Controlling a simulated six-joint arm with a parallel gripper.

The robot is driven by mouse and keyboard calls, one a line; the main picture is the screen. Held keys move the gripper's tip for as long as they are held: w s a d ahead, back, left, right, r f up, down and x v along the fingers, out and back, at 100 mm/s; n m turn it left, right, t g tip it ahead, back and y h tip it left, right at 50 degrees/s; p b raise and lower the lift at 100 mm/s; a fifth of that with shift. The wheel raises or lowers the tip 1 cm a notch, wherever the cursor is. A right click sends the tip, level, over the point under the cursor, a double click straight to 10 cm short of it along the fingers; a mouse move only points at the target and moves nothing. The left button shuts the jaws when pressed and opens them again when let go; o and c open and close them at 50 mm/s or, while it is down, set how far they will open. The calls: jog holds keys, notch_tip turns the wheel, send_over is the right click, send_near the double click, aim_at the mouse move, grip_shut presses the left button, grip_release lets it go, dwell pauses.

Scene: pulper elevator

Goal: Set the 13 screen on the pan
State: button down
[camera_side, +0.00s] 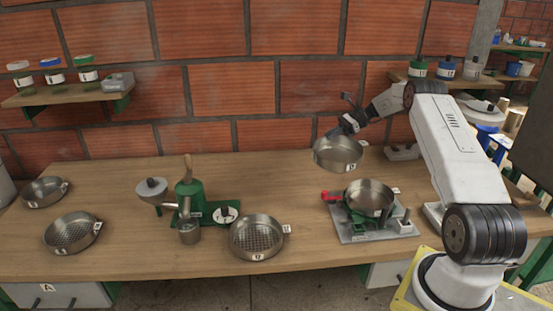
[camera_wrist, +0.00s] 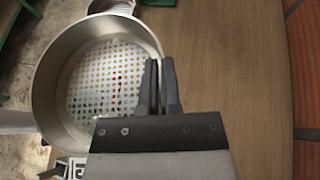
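My gripper (camera_side: 333,134) is shut on the rim of a round metal screen (camera_side: 338,156) and holds it in the air, roughly level. The small tag on its front looks like 13 but is hard to read. In the wrist view my gripper (camera_wrist: 158,62) pinches the right rim of this screen (camera_wrist: 45,85), whose bottom is full of holes. The metal pan (camera_side: 370,197) sits on a green and grey stand (camera_side: 349,233) on the bench. The screen is above the pan, to its left and apart from it.
Other metal screens lie on the wooden bench: one (camera_side: 258,237) left of the stand, and two (camera_side: 72,232) (camera_side: 44,191) at the far left. A green hand-cranked machine (camera_side: 190,200) stands between. A red handle (camera_side: 331,196) sticks out left of the pan.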

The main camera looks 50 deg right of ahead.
aim_at(361, 143)
jog(key=s+d, duration=0.1)
jog(key=s, duration=0.2)
jog(key=s+d+n+g+y, duration=0.1)
jog(key=s, duration=0.3)
jog(key=s+d+g, duration=0.1)
jog(key=s+d, duration=0.1)
jog(key=s, duration=0.1)
jog(key=shift+s+d+r+n, duration=0.1)
jog(key=shift+s+r+n, duration=0.1)
jog(key=shift+n, duration=0.1)
notch_tip(361, 143, down, 5)
jog(key=shift+f, duration=0.1)
jog(key=shift+f, duration=0.1)
jog(key=shift+f, duration=2.65)
jog(key=shift+f, duration=0.45)
jog(key=c, duration=0.7)
grip_release()
jog(key=shift+c, duration=0.2)
